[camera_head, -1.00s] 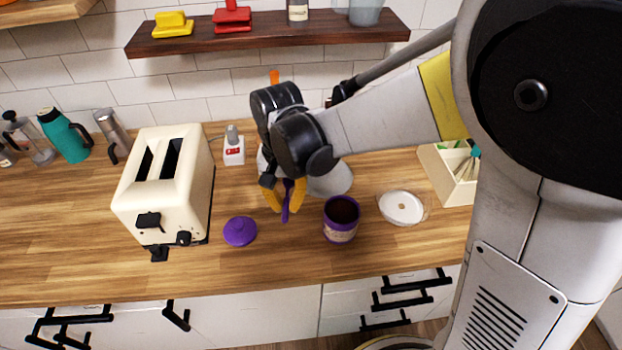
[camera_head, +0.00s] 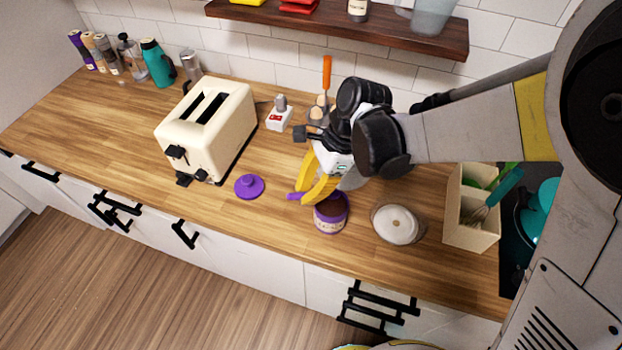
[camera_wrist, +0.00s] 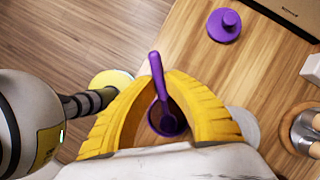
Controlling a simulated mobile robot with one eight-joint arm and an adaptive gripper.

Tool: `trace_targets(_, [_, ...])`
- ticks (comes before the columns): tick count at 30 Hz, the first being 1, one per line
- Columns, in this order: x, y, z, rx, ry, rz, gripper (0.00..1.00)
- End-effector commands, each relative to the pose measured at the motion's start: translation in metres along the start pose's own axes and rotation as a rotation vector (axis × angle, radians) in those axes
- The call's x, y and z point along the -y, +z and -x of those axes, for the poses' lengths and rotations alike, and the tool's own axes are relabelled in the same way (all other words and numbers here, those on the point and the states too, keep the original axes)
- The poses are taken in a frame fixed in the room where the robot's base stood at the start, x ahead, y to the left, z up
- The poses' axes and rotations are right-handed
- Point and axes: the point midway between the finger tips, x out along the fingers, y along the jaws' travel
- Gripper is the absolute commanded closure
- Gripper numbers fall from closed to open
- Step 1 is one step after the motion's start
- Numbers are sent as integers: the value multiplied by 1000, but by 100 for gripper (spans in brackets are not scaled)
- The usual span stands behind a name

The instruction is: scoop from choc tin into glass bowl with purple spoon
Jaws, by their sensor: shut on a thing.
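The choc tin (camera_head: 331,220) is purple with a pale label and stands open on the counter, with dark contents. My gripper (camera_head: 313,192) is above the tin, its yellow fingers shut on the purple spoon (camera_head: 294,196). In the wrist view the spoon (camera_wrist: 157,72) passes between the fingertips, its bowl end over the tin's dark opening. I cannot tell whether the spoon touches the contents or carries any. The glass bowl (camera_head: 376,226) is clear, with something white and round in it, and stands to the right of the tin.
The purple lid (camera_head: 249,187) lies left of the tin and also shows in the wrist view (camera_wrist: 224,27). A cream toaster (camera_head: 207,130) stands further left. A utensil box (camera_head: 470,232) is to the right. A wooden shelf (camera_head: 350,32) hangs above.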

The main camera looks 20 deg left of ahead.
Motion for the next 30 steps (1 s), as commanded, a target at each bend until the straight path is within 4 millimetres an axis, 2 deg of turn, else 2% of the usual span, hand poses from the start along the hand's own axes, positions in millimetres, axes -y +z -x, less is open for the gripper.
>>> trace_targets(1, [1,-6,-5,28,-2,-3,100])
trace_targets(9, [1,-18,-14,168,-2,2,100])
trace_targets(18, [0,-28,-27,163,-1,3,100])
trace_targets(30, [0,-30,-28,162,-1,3,100])
